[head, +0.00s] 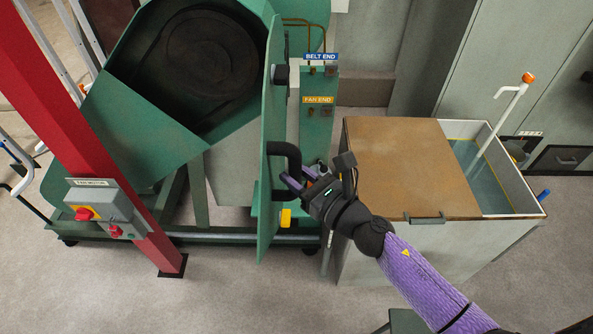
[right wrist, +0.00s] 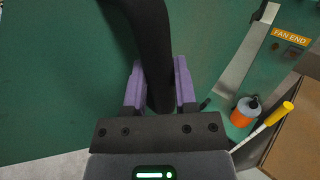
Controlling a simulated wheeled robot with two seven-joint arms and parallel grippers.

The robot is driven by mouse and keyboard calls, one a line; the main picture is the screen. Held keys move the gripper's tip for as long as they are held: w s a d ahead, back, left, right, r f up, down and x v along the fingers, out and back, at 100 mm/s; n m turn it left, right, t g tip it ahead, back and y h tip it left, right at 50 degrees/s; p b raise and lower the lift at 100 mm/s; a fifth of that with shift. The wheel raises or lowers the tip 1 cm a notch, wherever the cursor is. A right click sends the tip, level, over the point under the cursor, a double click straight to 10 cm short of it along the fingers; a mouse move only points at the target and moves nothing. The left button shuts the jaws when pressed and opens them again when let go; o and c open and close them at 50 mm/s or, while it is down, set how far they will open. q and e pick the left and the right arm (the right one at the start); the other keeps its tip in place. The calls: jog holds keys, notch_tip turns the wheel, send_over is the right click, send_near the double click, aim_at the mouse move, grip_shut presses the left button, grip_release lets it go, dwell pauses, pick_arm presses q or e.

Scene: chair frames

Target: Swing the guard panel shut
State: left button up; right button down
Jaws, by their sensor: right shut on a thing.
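The green guard panel (head: 271,130) stands swung out from the green machine, seen almost edge-on in the head view. The machine's dark opening with a round wheel (head: 205,55) lies uncovered to its left. A black bar handle (head: 287,148) sits on the panel's right face. My right gripper (head: 289,183) is shut on the handle's lower part. In the right wrist view, the purple fingers (right wrist: 161,88) lie on both sides of the black handle (right wrist: 150,40), with the green panel (right wrist: 60,80) behind. My left gripper is not in view.
A red post (head: 80,120) with a fan motor switch box (head: 108,208) stands at the left. A tank with a brown lid (head: 395,165) stands close right of my right gripper. Floor is clear in front.

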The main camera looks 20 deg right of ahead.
aim_at(269, 184)
jog(key=shift+w+a+p, duration=0.1)
jog(key=shift+w+a, duration=0.25)
jog(key=shift+a, duration=0.75)
jog(key=shift+w+a+p, duration=0.1)
jog(key=shift+w+a, duration=0.25)
jog(key=shift+a, duration=0.8)
jog(key=shift+w+a+p, duration=0.1)
jog(key=shift+w+a, duration=0.25)
jog(key=shift+a, duration=0.75)
